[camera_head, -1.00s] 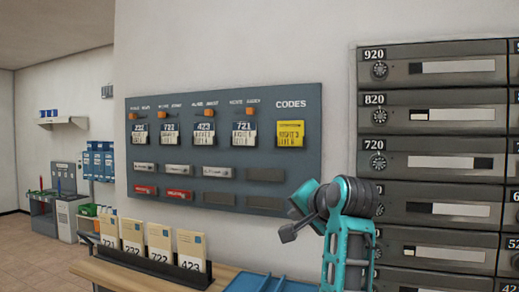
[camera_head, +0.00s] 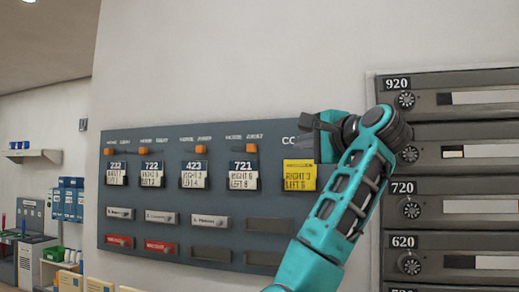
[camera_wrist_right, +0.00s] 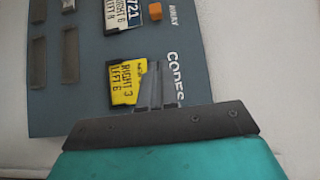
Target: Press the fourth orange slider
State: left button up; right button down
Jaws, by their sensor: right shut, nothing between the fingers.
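The grey wall panel (camera_head: 120,235) carries a row of orange sliders above numbered cards. The fourth orange slider (camera_head: 254,138) is above the 721 card (camera_head: 244,175); it also shows in the right wrist view (camera_wrist_right: 155,11). My right gripper (camera_head: 308,123) is shut and empty, at the panel's upper right by the CODES lettering. It is to the right of the fourth slider, apart from it. In the right wrist view the closed fingers (camera_wrist_right: 155,85) are beside the yellow codes note (camera_wrist_right: 127,83). My left gripper is not in view.
Other orange sliders (camera_head: 201,149) sit further left on the panel. Label plates (camera_head: 210,221) and red plates (camera_head: 161,247) are below. Grey mailbox drawers (camera_head: 450,220) stand at the right. Bare wall lies above the panel.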

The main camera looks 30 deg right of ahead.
jog(key=p, duration=0.3)
send_near(256, 148)
jog(key=w+d, duration=0.2)
jog(key=d, duration=0.1)
jog(key=shift+w+r, duration=0.1)
jog(key=shift+w, duration=0.25)
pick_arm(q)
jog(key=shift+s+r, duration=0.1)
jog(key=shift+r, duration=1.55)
pick_arm(e)
jog(key=shift+w+a, duration=1.3)
jog(key=shift+w, duration=0.3)
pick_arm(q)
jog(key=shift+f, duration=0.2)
pick_arm(e)
jog(key=shift+s, duration=0.1)
